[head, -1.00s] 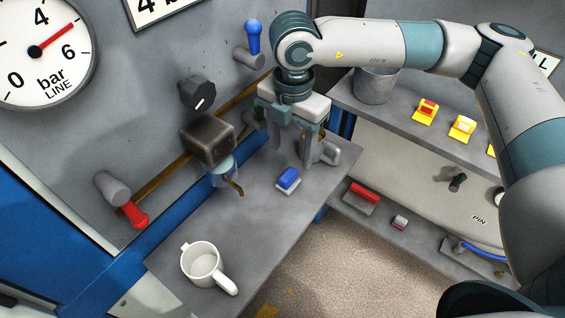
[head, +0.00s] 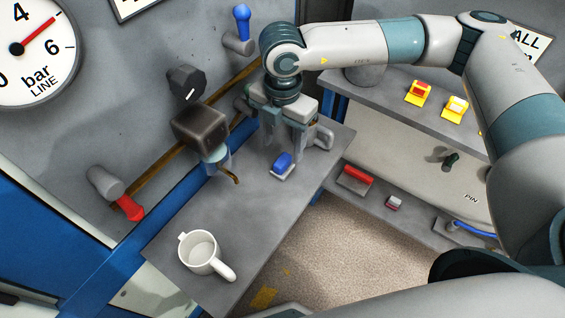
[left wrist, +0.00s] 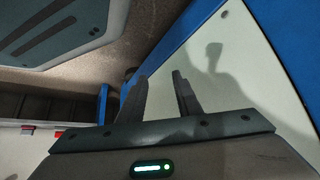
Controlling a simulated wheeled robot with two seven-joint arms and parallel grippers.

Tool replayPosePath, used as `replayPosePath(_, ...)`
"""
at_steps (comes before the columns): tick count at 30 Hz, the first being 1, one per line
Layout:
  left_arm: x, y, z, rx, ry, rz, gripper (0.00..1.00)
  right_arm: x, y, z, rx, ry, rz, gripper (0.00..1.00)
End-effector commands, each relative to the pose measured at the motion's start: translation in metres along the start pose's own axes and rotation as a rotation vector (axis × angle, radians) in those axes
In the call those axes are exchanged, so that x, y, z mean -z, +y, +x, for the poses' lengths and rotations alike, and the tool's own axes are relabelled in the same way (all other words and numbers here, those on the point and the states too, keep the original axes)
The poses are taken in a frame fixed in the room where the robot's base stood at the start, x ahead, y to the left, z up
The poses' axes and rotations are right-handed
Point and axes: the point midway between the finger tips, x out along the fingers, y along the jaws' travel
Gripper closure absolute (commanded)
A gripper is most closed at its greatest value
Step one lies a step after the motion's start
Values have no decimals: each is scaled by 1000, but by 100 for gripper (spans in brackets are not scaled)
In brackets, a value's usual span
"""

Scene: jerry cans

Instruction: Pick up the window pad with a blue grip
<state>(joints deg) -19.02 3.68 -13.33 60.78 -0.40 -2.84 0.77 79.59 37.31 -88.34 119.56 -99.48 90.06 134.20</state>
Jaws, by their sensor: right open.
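The window pad with a blue grip (head: 282,161) lies on the grey worktop (head: 232,215), its pale base down. My right gripper (head: 284,143) is open and empty. In the head view it hangs fingers down just above and behind the pad, and I see no contact. The fingertips partly blend with the grey background, so their exact height is hard to tell. In the left wrist view my left gripper (left wrist: 160,78) has its two fingers apart with nothing between them.
A white mug (head: 203,252) stands near the worktop's front. A dark box with a spout (head: 201,130) juts out left of the gripper. A red-handled pad (head: 356,177) and a small pink-and-white block (head: 394,203) are on the lower shelf. Yellow switches (head: 418,92) sit above.

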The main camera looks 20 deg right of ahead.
Motion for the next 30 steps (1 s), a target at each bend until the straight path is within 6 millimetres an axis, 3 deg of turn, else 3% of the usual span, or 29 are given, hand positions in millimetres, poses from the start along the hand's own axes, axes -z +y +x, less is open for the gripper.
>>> replayPosePath(6,-21,-5,-4,5,-48,2,69,0,0,12,0,0,-1,44)
replayPosePath(17,-20,5,-5,-1,-45,-9,69,0,0,15,0,1,0,44)
replayPosePath(23,-25,10,-9,-4,-64,-14,69,1,0,35,2,1,0,44)
replayPosePath(30,-56,4,-17,2,-135,-11,69,0,0,65,1,1,0,44)
